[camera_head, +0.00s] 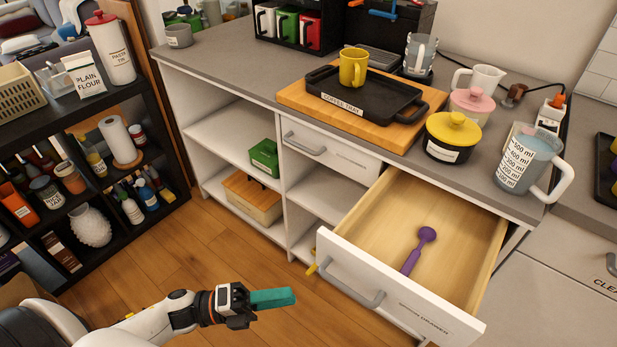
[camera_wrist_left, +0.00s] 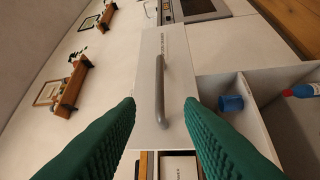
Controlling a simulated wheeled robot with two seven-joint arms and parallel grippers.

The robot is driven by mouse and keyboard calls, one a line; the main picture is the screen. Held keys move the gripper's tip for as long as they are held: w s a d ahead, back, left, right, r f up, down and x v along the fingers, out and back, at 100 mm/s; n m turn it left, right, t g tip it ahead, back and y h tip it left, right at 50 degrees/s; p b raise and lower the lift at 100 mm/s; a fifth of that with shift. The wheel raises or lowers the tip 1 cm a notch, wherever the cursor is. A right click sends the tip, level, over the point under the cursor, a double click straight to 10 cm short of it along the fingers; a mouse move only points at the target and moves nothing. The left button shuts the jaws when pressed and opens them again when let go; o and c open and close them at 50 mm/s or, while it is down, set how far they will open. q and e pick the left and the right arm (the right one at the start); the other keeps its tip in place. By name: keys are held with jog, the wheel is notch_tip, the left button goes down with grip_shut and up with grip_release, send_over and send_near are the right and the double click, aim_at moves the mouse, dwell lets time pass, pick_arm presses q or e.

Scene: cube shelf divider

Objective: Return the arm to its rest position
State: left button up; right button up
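My left arm reaches in from the bottom left of the head view. Its gripper (camera_head: 290,297), with teal fingers, is over the floor, left of the open drawer (camera_head: 395,281) and apart from it. In the left wrist view my left gripper (camera_wrist_left: 160,108) has its two fingers spread with nothing held between them. A grey drawer handle (camera_wrist_left: 160,90) on a white front shows beyond the fingertips. In the head view the drawer is pulled out, with a purple spoon-like utensil (camera_head: 411,258) lying inside. My right gripper is in neither view.
A black shelf (camera_head: 37,124) with jars and bottles stands at left. The counter (camera_head: 228,61) holds a wooden board (camera_head: 291,94) with a black tray (camera_head: 346,106), a yellow mug (camera_head: 353,66) and a measuring jug (camera_head: 519,167). The wooden floor (camera_head: 170,262) between shelf and drawer is clear.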

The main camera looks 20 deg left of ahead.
pick_arm(q)
jog(key=w+a+f+n+t+y+p, duration=0.1)
jog(key=w+a+f+n+t+y, duration=0.1)
jog(key=a+f+n+y, duration=0.4)
jog(key=w+a+f+n+t+y+p, duration=0.25)
jog(key=f+n+y, duration=0.25)
jog(key=f+n, duration=0.45)
jog(key=s+a+f+n+g+y, duration=0.1)
jog(key=s+f+n+g+y, duration=0.15)
jog(key=f, duration=0.35)
jog(key=s+a+f+n+g+y, duration=0.1)
jog(key=s+a+f+n, duration=0.15)
jog(key=f, duration=0.35)
jog(key=s+d+f+n+g+y, duration=0.1)
jog(key=s+d+f+n+g, duration=0.1)
jog(key=s, duration=0.6)
jog(key=s+d+f+n+g+p, duration=0.1)
jog(key=s+d+f+n+g, duration=0.1)
jog(key=s+f+n+g, duration=0.2)
jog(key=s+d+f+n+g+y+p, duration=0.1)
jog(key=s+d+f+n+g, duration=0.1)
jog(key=s+f, duration=0.6)
jog(key=s+n+g, duration=0.1)
jog(key=s, duration=0.3)
jog(key=shift+d+g+y, duration=0.25)
jog(key=shift+g+y, duration=0.05)
jog(key=shift+y, duration=0.05)
